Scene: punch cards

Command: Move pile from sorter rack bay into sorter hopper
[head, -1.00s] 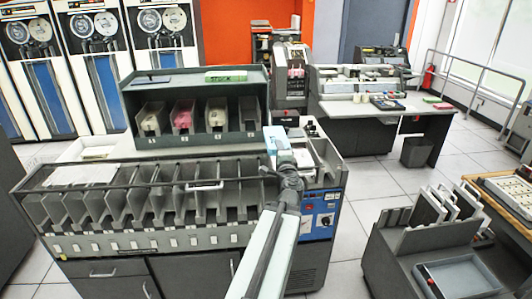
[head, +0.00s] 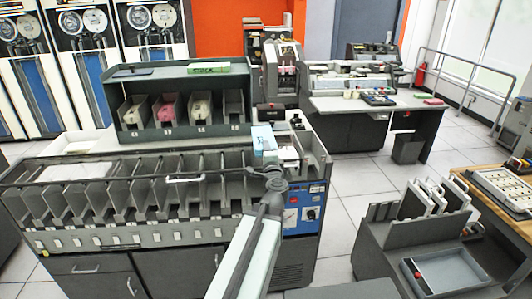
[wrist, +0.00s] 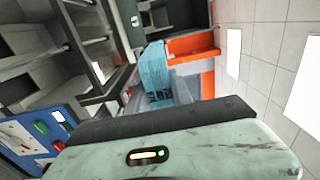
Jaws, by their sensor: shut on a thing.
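My gripper (head: 268,158) is at the right end of the sorter, above its top, shut on a light-blue pile (head: 263,138). The pile also shows in the wrist view (wrist: 154,70) beyond the gripper body, which hides its near end. The dark green sorter rack (head: 125,97) stands on the sorter behind and left of the gripper. Its three left bays hold a beige, a pink and a cream pile; the rightmost bay (head: 235,106) looks empty. A grey trough-like part (head: 318,160), perhaps the hopper, sits at the sorter's right end, right of the gripper. I cannot tell whether the pile touches anything.
The sorter's slanted pockets (head: 130,190) run along the front left of the gripper. A blue control panel (head: 303,205) is below it. A dark cart with upright dividers (head: 400,235) stands at the right. Tiled floor (head: 345,205) is clear between them.

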